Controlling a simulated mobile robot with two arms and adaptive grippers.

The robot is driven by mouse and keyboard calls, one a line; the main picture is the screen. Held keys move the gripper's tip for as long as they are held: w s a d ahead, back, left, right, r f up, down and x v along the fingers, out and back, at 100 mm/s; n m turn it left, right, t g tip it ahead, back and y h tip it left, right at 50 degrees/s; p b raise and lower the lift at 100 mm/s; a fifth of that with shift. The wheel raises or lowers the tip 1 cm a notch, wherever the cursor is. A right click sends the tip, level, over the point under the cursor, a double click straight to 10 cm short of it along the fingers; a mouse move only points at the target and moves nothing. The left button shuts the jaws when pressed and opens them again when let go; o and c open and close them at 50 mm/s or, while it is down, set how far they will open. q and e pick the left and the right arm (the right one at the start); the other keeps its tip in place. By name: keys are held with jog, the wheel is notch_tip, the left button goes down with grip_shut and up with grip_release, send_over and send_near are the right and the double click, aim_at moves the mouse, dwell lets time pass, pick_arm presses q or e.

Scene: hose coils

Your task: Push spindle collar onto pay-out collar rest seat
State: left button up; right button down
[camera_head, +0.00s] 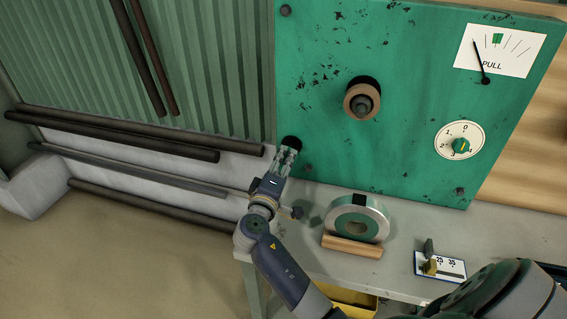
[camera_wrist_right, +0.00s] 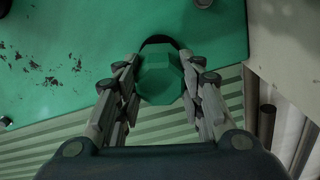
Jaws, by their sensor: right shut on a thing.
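My right gripper (camera_head: 286,157) is at the lower left of the green panel (camera_head: 330,150). In the right wrist view its fingers (camera_wrist_right: 160,85) are shut on a green faceted collar (camera_wrist_right: 160,78), one finger on each side. A black round seat (camera_head: 291,142) on the panel lies just beyond the fingertips. In the wrist view its dark rim (camera_wrist_right: 158,41) shows as an arc behind the collar's upper edge. The collar is lined up in front of the seat; I cannot tell how far it is seated. My left gripper is not in view.
A spindle (camera_head: 362,103) with a tan ring sticks out of the panel. A dial (camera_head: 460,142) and a PULL gauge (camera_head: 498,52) are at right. Below, a green and silver coil (camera_head: 375,226) stands in a wooden cradle (camera_head: 352,246) on the grey bench (camera_head: 310,250), near a numbered card (camera_head: 452,268).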

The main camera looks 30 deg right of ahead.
jog(key=shift+w+d, duration=0.1)
dwell(0.3)
jog(key=b+x, duration=0.1)
jog(key=x, duration=0.3)
jog(key=shift+r, duration=0.1)
dwell(0.7)
jog(key=c, duration=1)
grip_release()
jog(key=shift+o, duration=0.6)
jog(key=shift+v, duration=1.55)
